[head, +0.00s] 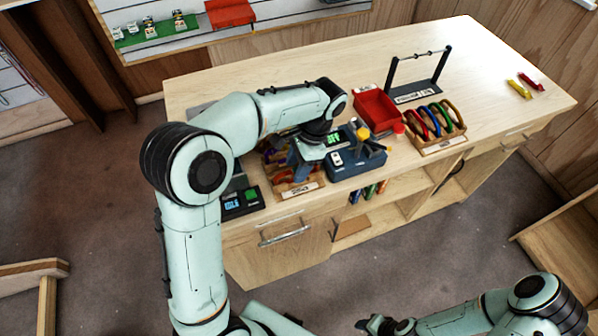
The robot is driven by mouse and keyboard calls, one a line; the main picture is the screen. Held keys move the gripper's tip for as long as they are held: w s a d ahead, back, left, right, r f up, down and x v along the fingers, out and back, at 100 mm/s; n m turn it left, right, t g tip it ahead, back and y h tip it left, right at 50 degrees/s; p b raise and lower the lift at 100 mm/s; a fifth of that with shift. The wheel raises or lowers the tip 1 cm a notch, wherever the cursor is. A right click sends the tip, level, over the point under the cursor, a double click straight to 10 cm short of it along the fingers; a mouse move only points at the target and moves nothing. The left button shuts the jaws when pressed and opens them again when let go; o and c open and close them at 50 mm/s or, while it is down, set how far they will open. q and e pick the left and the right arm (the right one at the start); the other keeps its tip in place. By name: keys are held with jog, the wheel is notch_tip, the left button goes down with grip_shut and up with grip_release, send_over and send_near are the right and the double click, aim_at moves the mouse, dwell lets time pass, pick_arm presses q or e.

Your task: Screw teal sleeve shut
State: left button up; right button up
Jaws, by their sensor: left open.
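I cannot pick out a teal sleeve in the head view. My left gripper (306,160) points down over the workbench (490,75), beside a dark blue device (345,168) with a yellow knob (362,134). It is open, but its fingertips are small and partly hidden by my wrist. A wooden rack (440,145) holds several large coloured rings or carabiners, among them blue, red and green.
A black stand with a bar (420,90) is at the back. A wooden tray of coloured items (297,190) and a small display box (241,202) lie at the front left. The bench's right side is mostly clear.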

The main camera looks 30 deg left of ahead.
pick_arm(q)
jog(key=shift+s+d, duration=0.4)
jog(key=shift+d, duration=0.05)
pick_arm(e)
jog(key=shift+s+f, duration=0.2)
pick_arm(q)
jog(key=shift+f, duration=0.2)
jog(key=shift+f+b, duration=0.65)
jog(key=shift+f, duration=0.6)
pick_arm(e)
jog(key=shift+s+f, duration=0.6)
jog(key=shift+f, duration=0.1)
pick_arm(q)
jog(key=shift+w+a+r+p, duration=0.15)
jog(key=shift+w+a+p, duration=0.2)
jog(key=shift+a+p, duration=0.05)
jog(key=shift+w+a, duration=0.15)
jog(key=shift+w, duration=0.05)
pick_arm(e)
jog(key=shift+w+r, duration=0.5)
jog(key=shift+r, duration=0.05)
pick_arm(q)
jog(key=shift+s, duration=0.1)
